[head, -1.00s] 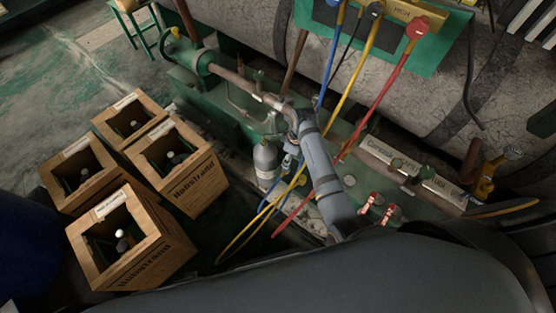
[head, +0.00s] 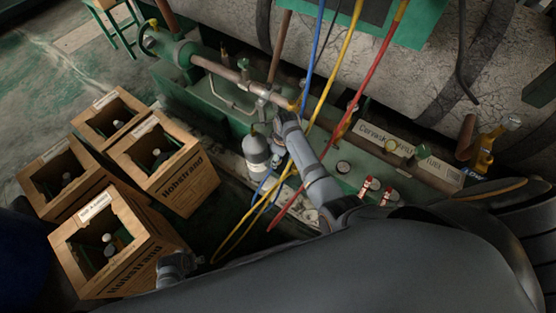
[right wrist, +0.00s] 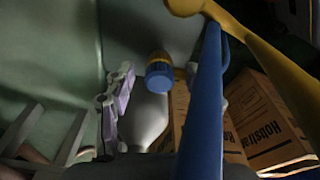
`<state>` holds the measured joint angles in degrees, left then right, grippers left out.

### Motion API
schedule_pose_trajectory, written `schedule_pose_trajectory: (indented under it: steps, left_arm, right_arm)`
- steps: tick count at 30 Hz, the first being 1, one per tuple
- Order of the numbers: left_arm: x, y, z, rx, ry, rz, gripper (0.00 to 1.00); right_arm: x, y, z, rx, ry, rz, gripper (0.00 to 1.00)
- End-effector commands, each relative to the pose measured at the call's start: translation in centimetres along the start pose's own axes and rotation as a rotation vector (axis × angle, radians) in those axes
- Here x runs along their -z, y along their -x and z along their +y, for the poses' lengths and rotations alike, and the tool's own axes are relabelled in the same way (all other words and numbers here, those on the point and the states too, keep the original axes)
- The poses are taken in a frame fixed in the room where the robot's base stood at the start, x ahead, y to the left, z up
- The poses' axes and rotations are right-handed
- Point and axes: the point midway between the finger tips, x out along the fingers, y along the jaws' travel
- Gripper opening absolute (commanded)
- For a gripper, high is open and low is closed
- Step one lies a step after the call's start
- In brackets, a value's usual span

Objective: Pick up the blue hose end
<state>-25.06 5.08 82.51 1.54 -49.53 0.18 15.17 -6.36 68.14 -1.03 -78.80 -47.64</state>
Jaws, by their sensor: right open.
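The blue hose end (right wrist: 160,72), a blue fitting with a brass-coloured ring, shows in the right wrist view between the fingers of my right gripper (right wrist: 158,85). My right gripper is open; its left finger stands clear of the fitting, and its right finger is mostly behind the blue hose (right wrist: 208,110). I cannot tell whether the fitting touches a finger. In the head view the blue hose (head: 318,45) hangs beside yellow and red hoses, and my right arm hides its end. My left gripper (head: 176,266) is beside the nearest crate; its fingers are unclear.
A grey cylinder (head: 256,148) stands just left of my right gripper. Several wooden crates (head: 188,190) with bottles stand at the left. The yellow hose (head: 348,60) and red hose (head: 375,75) hang close to my right arm. A pipe (head: 215,68) runs behind it.

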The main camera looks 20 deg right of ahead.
Motion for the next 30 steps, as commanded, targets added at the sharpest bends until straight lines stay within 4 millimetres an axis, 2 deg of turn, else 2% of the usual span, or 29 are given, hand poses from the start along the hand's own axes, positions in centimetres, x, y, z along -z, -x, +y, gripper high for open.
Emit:
schedule_pose_trajectory:
  steps: [2,9,11,21,30]
  left_arm:
    - [0.31,0.38,0.15,-0.003,0.0,-0.002,0.51]
    - [0.41,0.68,0.19,-0.004,0.0,-0.004,0.51]
    - [0.41,0.68,0.19,-0.004,0.0,-0.004,0.51]
    - [0.38,0.65,0.18,-0.004,0.0,-0.003,0.51]
    - [0.43,0.75,0.17,-0.004,0.0,-0.001,0.51]
  right_arm:
    - [0.03,-0.53,0.04,-0.001,0.0,0.001,0.55]
    - [0.04,-0.54,0.02,-0.001,0.0,0.001,0.55]
    - [0.04,-0.53,0.02,-0.001,0.0,0.001,0.48]
    - [0.04,-0.53,0.01,-0.001,0.0,0.001,0.02]
    - [0.09,-0.28,0.04,-0.002,0.0,0.002,0.0]
